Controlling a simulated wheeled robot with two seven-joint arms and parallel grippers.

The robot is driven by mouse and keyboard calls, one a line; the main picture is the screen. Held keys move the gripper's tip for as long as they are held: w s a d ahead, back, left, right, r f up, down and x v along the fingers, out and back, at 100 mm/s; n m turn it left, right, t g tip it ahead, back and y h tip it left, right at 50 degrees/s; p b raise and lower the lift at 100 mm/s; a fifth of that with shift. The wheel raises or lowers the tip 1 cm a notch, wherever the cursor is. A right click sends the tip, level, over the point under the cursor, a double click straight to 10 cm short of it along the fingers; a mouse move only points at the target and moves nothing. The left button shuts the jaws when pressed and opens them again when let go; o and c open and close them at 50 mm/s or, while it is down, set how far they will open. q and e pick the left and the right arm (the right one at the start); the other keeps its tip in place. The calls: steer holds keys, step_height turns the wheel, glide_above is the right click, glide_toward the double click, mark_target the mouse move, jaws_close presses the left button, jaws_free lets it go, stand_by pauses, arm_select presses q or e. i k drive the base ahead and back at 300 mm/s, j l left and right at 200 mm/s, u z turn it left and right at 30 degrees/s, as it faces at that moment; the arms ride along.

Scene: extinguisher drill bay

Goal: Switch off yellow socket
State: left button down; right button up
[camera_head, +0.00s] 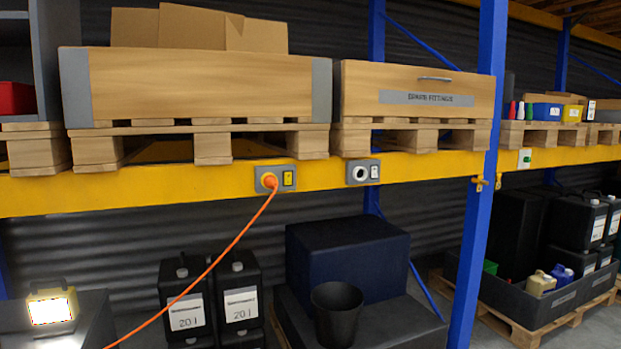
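A grey socket box (275,179) is mounted on the yellow shelf beam. It carries a yellow rocker switch (289,178) on its right side. An orange plug (269,181) sits in its left side, and an orange cable (215,265) runs from it down to the lower left. A second grey socket box (363,172) with a white switch (375,172) and an empty round outlet is to the right on the same beam. A work lamp (52,306) at the lower left is lit. Neither of my grippers shows in the head view.
Wooden crates (200,85) stand on pallets above the beam. Below are black canisters (240,300), a dark blue box (345,258) and a black bucket (336,312). A blue upright (478,200) stands right of the sockets. The space before both sockets looks clear.

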mark_target(289, 176)
steer(key=i+l, duration=0.25)
steer(key=i, duration=0.25)
steer(key=i+l+z, duration=0.1)
steer(key=i+l, duration=0.15)
steer(key=i, duration=0.2)
steer(key=i+l, duration=0.25)
steer(key=i, duration=0.25)
steer(key=z, duration=0.05)
